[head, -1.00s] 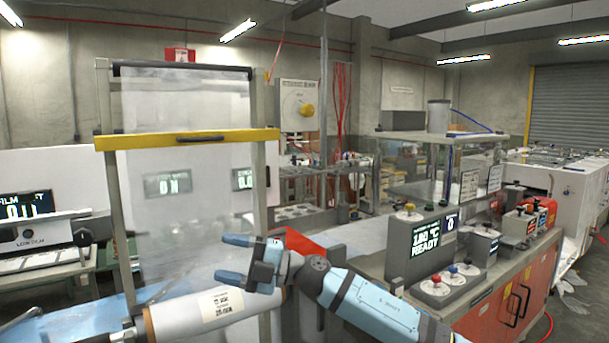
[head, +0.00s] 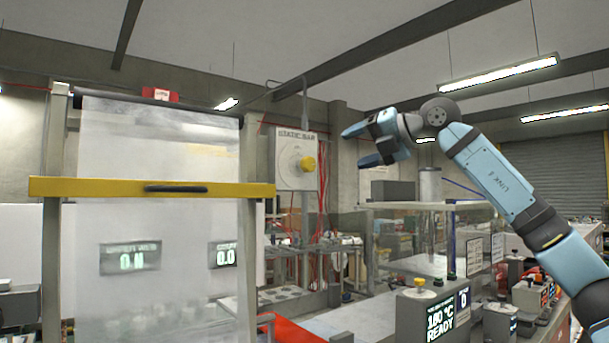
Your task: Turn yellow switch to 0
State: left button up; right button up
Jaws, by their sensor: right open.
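A yellow rotary switch (head: 308,163) sits on a pale panel (head: 290,178) labelled "STATIC BAR", mounted at the back in the middle of the head view. The marks around the dial are too small to read, so its setting cannot be told. My right gripper (head: 358,146) is raised to the right of the panel, its two blue fingers apart and pointing left. Nothing is between the fingers, and a visible gap in the picture separates them from the switch. My left gripper is out of view.
A film frame with a yellow bar (head: 110,187) and translucent sheet stands at the left. A clear-walled machine (head: 420,225) and a control box reading "180 °C READY" (head: 424,314) stand below my right arm. Red cables hang right of the panel.

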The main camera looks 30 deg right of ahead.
aim_at(312, 163)
jog(key=p+x, duration=0.1)
jog(key=x, duration=1.2)
jog(key=shift+w+d+r, duration=0.1)
jog(key=shift+w, duration=0.15)
jog(key=c, duration=0.9)
